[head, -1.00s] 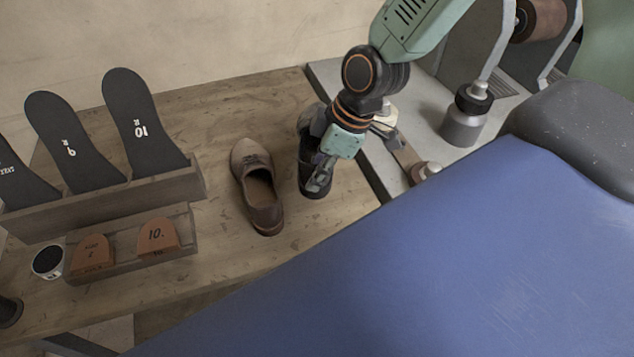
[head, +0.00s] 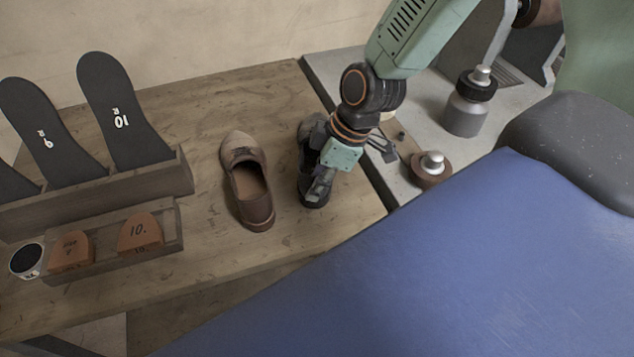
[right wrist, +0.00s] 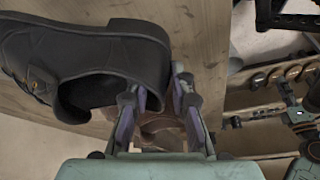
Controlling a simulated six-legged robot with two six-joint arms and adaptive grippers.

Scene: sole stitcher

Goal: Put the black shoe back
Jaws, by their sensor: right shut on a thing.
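The black shoe (head: 310,135) is on the wooden bench (head: 285,90), to the right of a brown shoe (head: 247,185). My right gripper (head: 318,190) reaches down over it and hides part of it. In the right wrist view the black shoe (right wrist: 85,55) fills the upper left, and my right gripper (right wrist: 160,100) is shut on the wall at its heel end. I cannot tell whether the sole touches the bench.
A rack of dark sole templates (head: 125,115) and a small rack with orange heel pieces (head: 140,232) stand at the left. A grey metal bottle (head: 468,105) and a brown round pot (head: 431,168) stand at the right. A blue surface (head: 390,270) fills the front right.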

